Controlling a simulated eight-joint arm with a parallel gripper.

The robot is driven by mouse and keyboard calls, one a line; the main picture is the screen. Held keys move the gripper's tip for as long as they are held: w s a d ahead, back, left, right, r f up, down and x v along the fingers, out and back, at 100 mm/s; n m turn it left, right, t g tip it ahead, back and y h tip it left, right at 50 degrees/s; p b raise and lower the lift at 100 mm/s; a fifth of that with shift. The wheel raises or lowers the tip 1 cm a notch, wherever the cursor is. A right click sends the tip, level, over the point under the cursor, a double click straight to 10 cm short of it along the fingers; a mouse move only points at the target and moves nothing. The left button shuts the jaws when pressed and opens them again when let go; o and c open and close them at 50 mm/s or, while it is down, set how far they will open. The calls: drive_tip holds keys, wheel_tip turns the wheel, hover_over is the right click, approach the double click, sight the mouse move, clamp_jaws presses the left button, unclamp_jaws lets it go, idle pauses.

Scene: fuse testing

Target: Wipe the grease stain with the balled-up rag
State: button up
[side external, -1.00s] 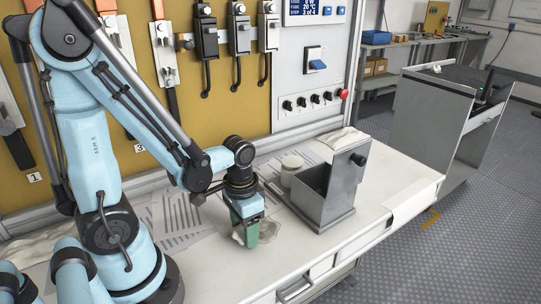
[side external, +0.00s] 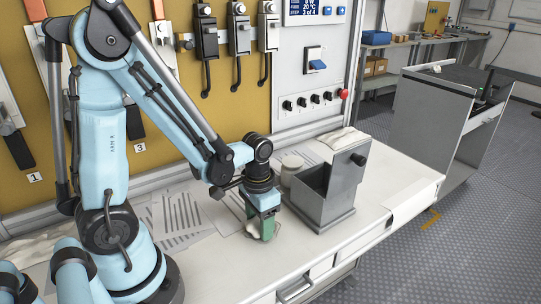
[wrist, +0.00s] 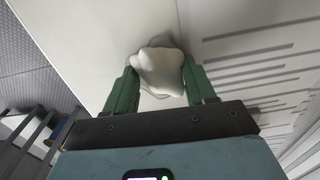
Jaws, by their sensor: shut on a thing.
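My gripper (side external: 262,236) points down at the white bench top, its green fingers shut on a balled-up whitish rag (wrist: 160,70). The rag also shows between the fingers in the side view (side external: 253,230). It is low at the bench surface and seems to touch it. In the wrist view, a grey patch (wrist: 150,92) shows beside and under the rag; I cannot tell whether it is the grease stain or shadow. The rag and fingers hide most of the surface there.
A grey metal bin (side external: 322,196) stands close to the right of my gripper, with a pale round container (side external: 291,168) behind it. Striped sheets (side external: 180,219) lie on the bench to the left. The bench's front edge is near, and clear top lies in front.

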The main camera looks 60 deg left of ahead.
sight(243, 239)
drive_tip(key=shift+w, duration=3.3)
drive_tip(key=shift+s, duration=0.1)
drive_tip(key=shift+s, duration=3.55)
drive_tip(key=shift+s+f, duration=0.15)
drive_tip(key=shift+s, duration=1.75)
drive_tip(key=shift+w+r, duration=0.15)
drive_tip(key=shift+r, duration=2.85)
